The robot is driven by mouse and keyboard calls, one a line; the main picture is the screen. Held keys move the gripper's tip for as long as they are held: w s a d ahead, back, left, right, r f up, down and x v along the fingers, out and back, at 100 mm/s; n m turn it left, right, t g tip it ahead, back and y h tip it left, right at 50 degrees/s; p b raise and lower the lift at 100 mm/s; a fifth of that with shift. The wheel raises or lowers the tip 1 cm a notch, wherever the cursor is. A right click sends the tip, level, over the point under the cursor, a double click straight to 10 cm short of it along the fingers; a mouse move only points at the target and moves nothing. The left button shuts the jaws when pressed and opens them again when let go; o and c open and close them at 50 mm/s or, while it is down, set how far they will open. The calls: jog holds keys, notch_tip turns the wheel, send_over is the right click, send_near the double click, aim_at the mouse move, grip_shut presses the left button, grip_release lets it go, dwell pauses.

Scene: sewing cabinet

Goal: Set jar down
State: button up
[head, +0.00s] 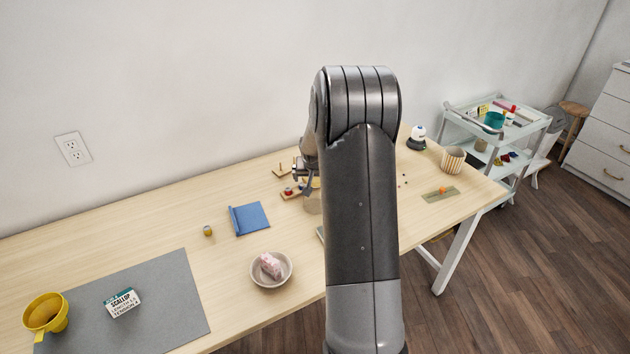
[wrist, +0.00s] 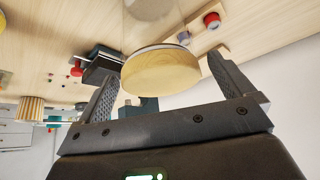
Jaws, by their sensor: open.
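The jar has a round pale wooden lid (wrist: 160,70) and a clear body, partly visible above the lid in the wrist view. In the head view the jar (head: 313,204) shows at the left edge of my arm, which hides part of it. It appears to stand upright on the wooden table (head: 180,222). My gripper (wrist: 163,76) is open, with one finger on each side of the lid. A gap shows beside the left finger; contact at the right finger is unclear. In the head view my gripper (head: 301,172) is mostly hidden by the arm.
A wooden holder with spools (head: 290,193) is close to the jar. A bowl with a pink item (head: 284,281), a blue cloth (head: 250,218) and a small spool (head: 208,231) lie nearer. A striped cup (head: 453,160) stands at the right.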

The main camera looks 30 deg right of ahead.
jog(key=s+a+r+n, duration=0.1)
jog(key=s+a+r, duration=0.7)
jog(key=r, duration=0.2)
jog(key=s+a+r+n, duration=0.1)
jog(key=s+a+r, duration=0.65)
jog(key=r, duration=0.25)
jog(key=s+a+r+n+y, duration=0.1)
jog(key=s+a, duration=0.4)
jog(key=s, duration=0.5)
jog(key=s+a+r+n+y, duration=0.1)
jog(key=s+a+n+y, duration=0.1)
jog(key=s+a, duration=0.4)
jog(key=s, duration=0.5)
jog(key=shift+n, duration=0.4)
jog(key=shift+s, duration=0.1)
